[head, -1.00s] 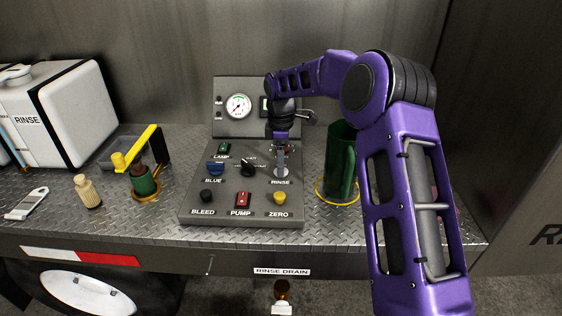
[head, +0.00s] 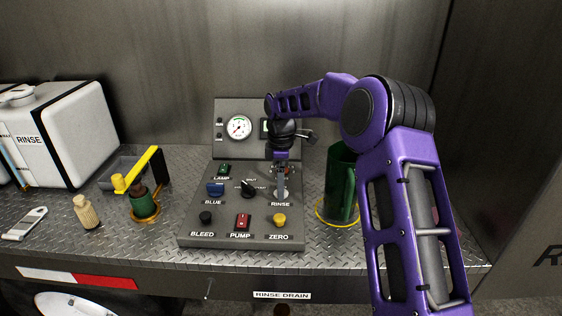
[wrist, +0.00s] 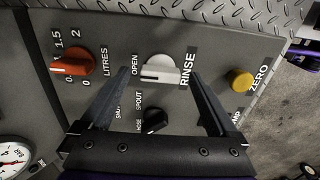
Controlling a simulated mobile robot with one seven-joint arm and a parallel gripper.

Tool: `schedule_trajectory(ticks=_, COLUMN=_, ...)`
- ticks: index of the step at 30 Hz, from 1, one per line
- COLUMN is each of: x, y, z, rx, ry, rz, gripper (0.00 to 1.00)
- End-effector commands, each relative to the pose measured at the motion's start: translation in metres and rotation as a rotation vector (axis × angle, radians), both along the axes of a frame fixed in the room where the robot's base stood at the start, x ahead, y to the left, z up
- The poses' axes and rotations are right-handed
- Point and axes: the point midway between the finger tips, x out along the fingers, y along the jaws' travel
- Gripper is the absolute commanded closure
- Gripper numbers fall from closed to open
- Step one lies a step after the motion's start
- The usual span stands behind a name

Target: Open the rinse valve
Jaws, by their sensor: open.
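The rinse valve is a white knob (wrist: 161,70) on the grey control panel (head: 190,232), between the words OPEN and RINSE in the wrist view. My gripper (wrist: 161,76) is open, with one dark finger on each side of the knob and gaps showing between fingers and knob. How far down the fingers reach around the knob is hard to tell. In the head view my gripper (head: 281,186) points down above the RINSE label and hides most of the knob. Which way the knob is turned is not clear.
Near the knob in the wrist view are a yellow ZERO button (wrist: 239,80), a black selector (wrist: 155,119) and an orange LITRES dial (wrist: 72,62). A gauge (head: 238,127) stands behind. A green jug (head: 342,185) stands close at right. Bottles and a white tank (head: 60,135) are left.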

Motion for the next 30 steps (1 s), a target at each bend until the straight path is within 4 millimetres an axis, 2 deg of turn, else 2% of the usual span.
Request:
schedule_trajectory(ticks=5, x=0.001, y=0.001, z=0.033, rx=0.001, ry=-0.006, rz=0.001, gripper=0.05)
schedule_trajectory(ticks=12, x=0.001, y=0.001, z=0.093, rx=0.002, ry=-0.006, rz=0.0, gripper=0.05)
schedule_trajectory(ticks=18, x=0.001, y=0.001, z=0.136, rx=0.001, ry=-0.004, rz=0.001, gripper=0.05)
schedule_trajectory(ticks=24, x=0.0, y=0.001, z=0.162, rx=0.001, ry=-0.003, rz=0.001, gripper=0.05)
schedule_trajectory(ticks=30, x=0.0, y=0.0, z=0.169, rx=0.0, ry=-0.001, rz=0.001, gripper=0.05)
